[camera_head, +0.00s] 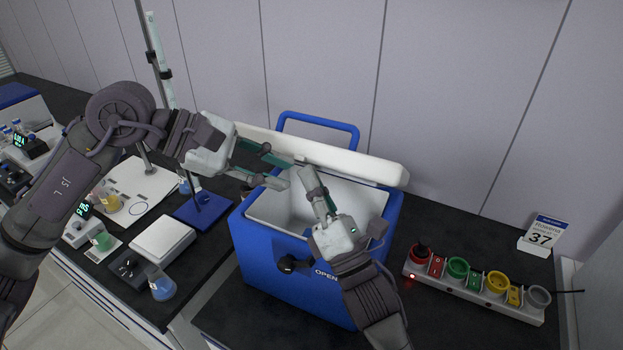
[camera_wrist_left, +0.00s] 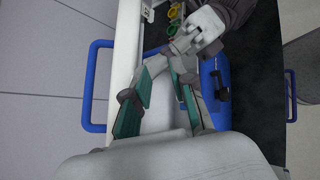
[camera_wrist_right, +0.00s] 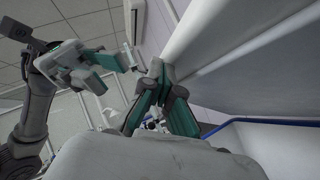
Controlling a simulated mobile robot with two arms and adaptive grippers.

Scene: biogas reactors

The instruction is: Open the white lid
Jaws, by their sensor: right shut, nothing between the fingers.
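The white lid (camera_head: 375,170) stands raised along the back of the blue cooler box (camera_head: 290,275), whose white inside is open to view. The lid fills the upper right of the right wrist view (camera_wrist_right: 250,65) and is a pale band in the left wrist view (camera_wrist_left: 126,50). My left gripper (camera_head: 293,171) is open and empty, its fingers over the box's left part, in front of the lid. My right gripper (camera_head: 307,170) is shut and empty above the box opening, close to the left fingertips. I cannot tell whether either touches the lid.
A blue handle (camera_head: 318,118) rises behind the lid. A power strip (camera_head: 475,287) lies right of the box, with a sign (camera_head: 542,235) behind it. Left are a balance (camera_head: 163,240), flasks (camera_head: 161,286) and a stand.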

